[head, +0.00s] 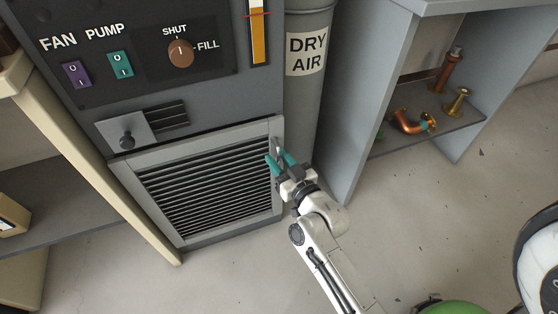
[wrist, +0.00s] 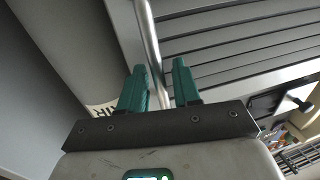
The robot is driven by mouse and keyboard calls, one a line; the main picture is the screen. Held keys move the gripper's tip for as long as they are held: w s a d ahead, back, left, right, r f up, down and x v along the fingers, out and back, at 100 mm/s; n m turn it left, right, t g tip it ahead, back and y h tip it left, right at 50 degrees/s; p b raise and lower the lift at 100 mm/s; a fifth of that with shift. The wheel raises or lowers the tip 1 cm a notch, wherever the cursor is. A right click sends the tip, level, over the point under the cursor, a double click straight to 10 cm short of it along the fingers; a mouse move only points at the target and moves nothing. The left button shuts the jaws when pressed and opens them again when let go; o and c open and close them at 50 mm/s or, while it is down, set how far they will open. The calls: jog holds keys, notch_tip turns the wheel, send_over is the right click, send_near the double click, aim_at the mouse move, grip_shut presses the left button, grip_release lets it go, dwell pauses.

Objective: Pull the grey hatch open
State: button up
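The grey hatch (head: 150,160) is a louvred panel low on the grey cabinet, and it looks flush with the front. A thin metal bar handle (head: 277,146) runs along its right side. My gripper (head: 278,159) is at this handle, its two teal fingers apart. In the wrist view the handle (wrist: 151,40) runs down between the fingers of my gripper (wrist: 160,68), with a small gap visible beside it. The hatch's slats (wrist: 235,40) fill the upper right there. The handle's lower end is hidden behind my gripper in the head view.
A grey "DRY AIR" pipe (head: 306,100) stands right of the hatch. A grey shelf unit (head: 372,90) with copper and brass fittings is further right. A beige-edged shelf (head: 90,165) stands close on the left. The floor (head: 225,280) in front of the hatch is clear.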

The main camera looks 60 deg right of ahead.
grip_shut()
dwell(0.6)
